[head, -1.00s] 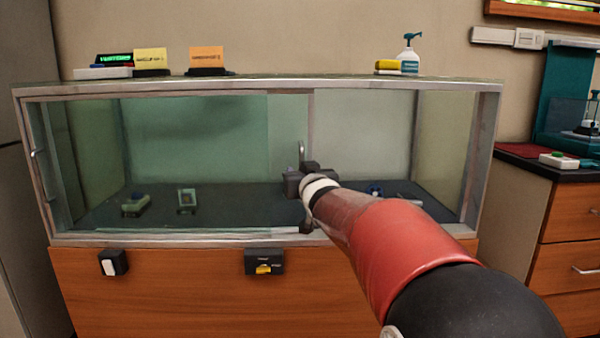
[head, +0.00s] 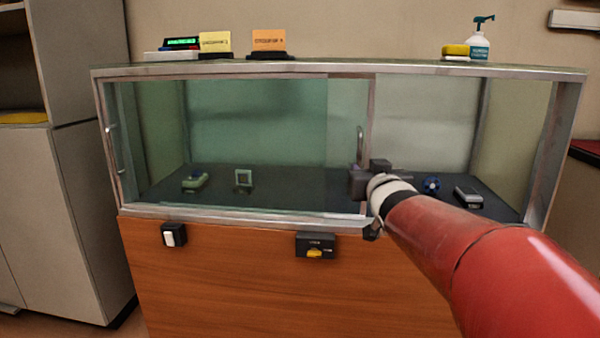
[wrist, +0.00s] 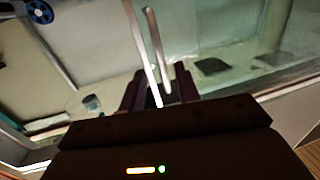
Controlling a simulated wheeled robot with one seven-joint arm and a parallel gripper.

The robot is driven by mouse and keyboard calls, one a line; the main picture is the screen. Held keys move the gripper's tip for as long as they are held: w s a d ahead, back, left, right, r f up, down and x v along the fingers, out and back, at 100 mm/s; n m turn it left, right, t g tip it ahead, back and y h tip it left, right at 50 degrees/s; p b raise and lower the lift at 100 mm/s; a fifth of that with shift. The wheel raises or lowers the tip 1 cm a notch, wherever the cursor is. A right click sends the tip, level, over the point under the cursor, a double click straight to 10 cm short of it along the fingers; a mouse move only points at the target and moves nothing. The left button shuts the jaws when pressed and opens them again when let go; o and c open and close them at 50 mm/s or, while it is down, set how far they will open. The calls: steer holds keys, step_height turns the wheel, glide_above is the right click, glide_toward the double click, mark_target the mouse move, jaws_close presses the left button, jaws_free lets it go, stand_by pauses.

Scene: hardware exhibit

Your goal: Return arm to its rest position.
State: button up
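The gripper is by the lower end of the upright metal handle (head: 360,145) on the sliding glass door's edge. In the wrist view, the fingers of my gripper (wrist: 160,88) stand apart. The handle (wrist: 157,50) and a pale metal edge show between or just beyond them. Contact with the handle cannot be told.
Inside the case are a green device (head: 195,181), a small frame (head: 243,177), a blue wheel (head: 431,184) and a grey device (head: 467,196). A pump bottle (head: 480,45) and cards stand on top. A switch (head: 173,235) and lock box (head: 315,246) are on the wooden front.

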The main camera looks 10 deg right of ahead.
steer(key=s+a+f+g+p, duration=0.2)
steer(key=s+a+f+g, duration=0.1)
steer(key=s, duration=0.7)
steer(key=s+a+f+g+y+p, duration=0.1)
steer(key=s+f+g, duration=0.4)
steer(key=s, duration=0.5)
steer(key=s+a+f+n+g+p, duration=0.1)
steer(key=s+a+f+g+p, duration=0.2)
steer(key=s+f, duration=0.4)
steer(key=s+a+g, duration=0.1)
steer(key=s, duration=0.2)
steer(key=shift+s+a+y, duration=0.3)
steer(key=shift+s+a, duration=0.05)
steer(key=shift+a, duration=0.05)
